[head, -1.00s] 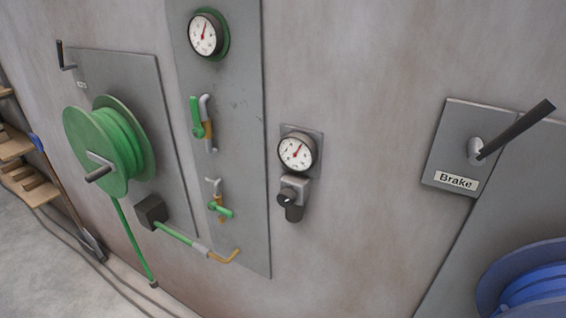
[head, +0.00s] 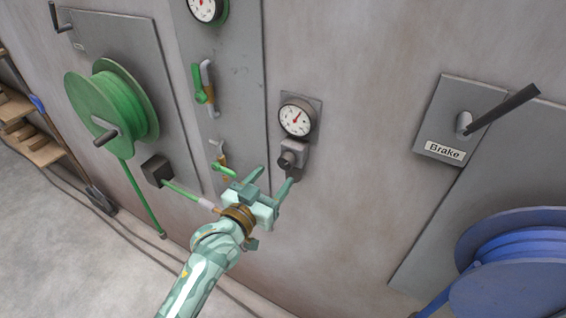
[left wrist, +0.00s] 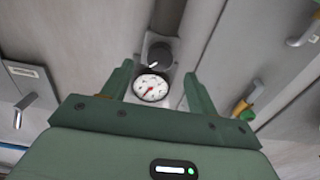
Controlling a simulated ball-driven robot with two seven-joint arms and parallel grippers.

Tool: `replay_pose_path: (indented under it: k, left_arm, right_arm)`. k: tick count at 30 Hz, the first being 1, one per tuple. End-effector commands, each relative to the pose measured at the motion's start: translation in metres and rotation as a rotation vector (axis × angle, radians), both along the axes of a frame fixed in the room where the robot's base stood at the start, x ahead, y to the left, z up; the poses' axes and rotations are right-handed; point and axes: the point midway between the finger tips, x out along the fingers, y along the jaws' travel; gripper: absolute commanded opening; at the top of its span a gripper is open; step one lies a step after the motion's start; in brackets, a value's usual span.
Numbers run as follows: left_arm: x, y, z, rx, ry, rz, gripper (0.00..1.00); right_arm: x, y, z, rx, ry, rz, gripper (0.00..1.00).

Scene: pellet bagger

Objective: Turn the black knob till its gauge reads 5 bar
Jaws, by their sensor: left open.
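The black knob (head: 288,159) sits on a small grey regulator body on the wall. Its round white gauge (head: 297,118) with a red needle is just above it; the numbers are too small to read. My left gripper (head: 272,178) is open and empty, just below and in front of the knob in the head view. In the left wrist view the knob (left wrist: 160,55) and the gauge (left wrist: 150,88) show between the spread fingers (left wrist: 160,80). The knob appears clear of both fingers. My right gripper is in neither view.
Left of the knob, a grey panel (head: 232,100) carries a second gauge (head: 206,6) and green-handled valves (head: 197,84). A green hose reel (head: 112,105) hangs further left. A Brake lever (head: 500,107) and blue reel (head: 515,265) are at the right. Bare wall separates knob and brake.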

Motion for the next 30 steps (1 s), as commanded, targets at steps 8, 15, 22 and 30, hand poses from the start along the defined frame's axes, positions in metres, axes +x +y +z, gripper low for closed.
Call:
replay_pose_path:
  k: [8, 15, 22, 30]
  left_arm:
    - [0.042, -0.022, 0.000, 0.000, -0.001, 0.000, 0.59]
    - [0.050, -0.026, -0.001, 0.001, 0.000, 0.000, 0.59]
    - [0.050, -0.025, -0.001, 0.000, 0.000, 0.000, 0.40]
    - [0.050, -0.025, 0.000, -0.003, 0.001, 0.000, 0.15]
  right_arm:
    - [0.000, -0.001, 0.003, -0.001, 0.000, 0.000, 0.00]
    - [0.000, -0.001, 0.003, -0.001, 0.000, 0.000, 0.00]
    - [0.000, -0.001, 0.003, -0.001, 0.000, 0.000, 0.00]
    - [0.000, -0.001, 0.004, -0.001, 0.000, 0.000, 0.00]
